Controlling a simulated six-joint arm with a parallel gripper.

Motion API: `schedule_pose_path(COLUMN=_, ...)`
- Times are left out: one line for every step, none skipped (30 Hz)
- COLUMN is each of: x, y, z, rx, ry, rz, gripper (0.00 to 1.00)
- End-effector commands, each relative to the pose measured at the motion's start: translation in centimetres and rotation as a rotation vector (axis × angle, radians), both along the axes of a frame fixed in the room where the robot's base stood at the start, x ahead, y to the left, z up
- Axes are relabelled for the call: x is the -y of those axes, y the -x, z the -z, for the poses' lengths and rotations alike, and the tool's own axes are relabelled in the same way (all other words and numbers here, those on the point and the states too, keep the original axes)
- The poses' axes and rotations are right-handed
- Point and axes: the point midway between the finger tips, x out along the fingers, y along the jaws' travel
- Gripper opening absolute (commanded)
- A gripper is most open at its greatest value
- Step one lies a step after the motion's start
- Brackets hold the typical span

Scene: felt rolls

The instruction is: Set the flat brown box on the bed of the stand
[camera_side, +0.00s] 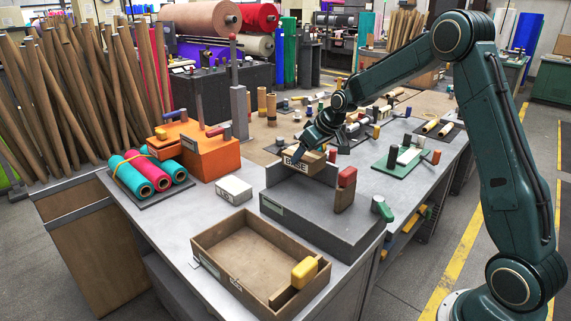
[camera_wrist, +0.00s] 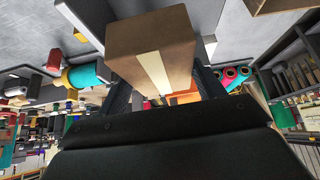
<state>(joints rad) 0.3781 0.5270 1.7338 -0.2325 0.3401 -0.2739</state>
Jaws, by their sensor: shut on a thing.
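The flat brown box (camera_side: 312,157) is in my gripper (camera_side: 303,150), which is shut on it. In the wrist view the brown box (camera_wrist: 150,48) fills the top middle, with a pale stripe of tape along it and dark fingers on both sides. The grey stand (camera_side: 305,222) is on the bench, with upright plates at its back and a red-topped block and a green knob on its right. The box appears above the back plates of the stand; I cannot tell the gap.
An open wooden tray (camera_side: 225,258) with a yellow-handled block is in front of the stand. A white box (camera_side: 234,190), teal rolls (camera_side: 148,174) and an orange machine (camera_side: 203,150) are to the left. A green plate with rolls (camera_side: 405,160) is to the right.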

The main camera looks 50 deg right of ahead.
Motion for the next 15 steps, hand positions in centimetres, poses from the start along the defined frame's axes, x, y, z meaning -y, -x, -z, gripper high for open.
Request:
schedule_pose_path(x=0.0, y=0.0, z=0.0, rx=0.001, ry=0.0, rz=0.0, gripper=0.31)
schedule_pose_path(x=0.0, y=0.0, z=0.0, rx=0.001, ry=0.0, rz=0.0, gripper=0.31)
schedule_pose_path(x=0.0, y=0.0, z=0.0, rx=0.001, ry=0.0, rz=0.0, gripper=0.31)
schedule_pose_path(x=0.0, y=0.0, z=0.0, rx=0.001, ry=0.0, rz=0.0, gripper=0.31)
schedule_pose_path(x=0.0, y=0.0, z=0.0, rx=0.001, ry=0.0, rz=0.0, gripper=0.31)
schedule_pose_path(x=0.0, y=0.0, z=0.0, rx=0.001, ry=0.0, rz=0.0, gripper=0.31)
schedule_pose_path(x=0.0, y=0.0, z=0.1, rx=0.001, ry=0.0, rz=0.0, gripper=0.31)
schedule_pose_path(x=0.0, y=0.0, z=0.1, rx=0.001, ry=0.0, rz=0.0, gripper=0.31)
schedule_pose_path(x=0.0, y=0.1, z=0.3, rx=0.0, ry=0.0, rz=0.0, gripper=0.31)
schedule_pose_path(x=-0.1, y=0.1, z=0.4, rx=0.0, ry=-0.001, rz=-0.001, gripper=0.31)
schedule_pose_path(x=-0.1, y=0.1, z=0.5, rx=-0.001, ry=-0.001, rz=0.0, gripper=0.31)
schedule_pose_path(x=-0.1, y=0.1, z=0.7, rx=-0.001, ry=-0.001, rz=0.0, gripper=0.31)
schedule_pose_path(x=-0.1, y=0.1, z=0.8, rx=-0.001, ry=-0.001, rz=0.0, gripper=0.31)
schedule_pose_path(x=-0.1, y=0.1, z=1.0, rx=-0.001, ry=-0.001, rz=0.0, gripper=0.31)
schedule_pose_path(x=-0.1, y=0.1, z=1.2, rx=0.0, ry=-0.001, rz=0.0, gripper=0.31)
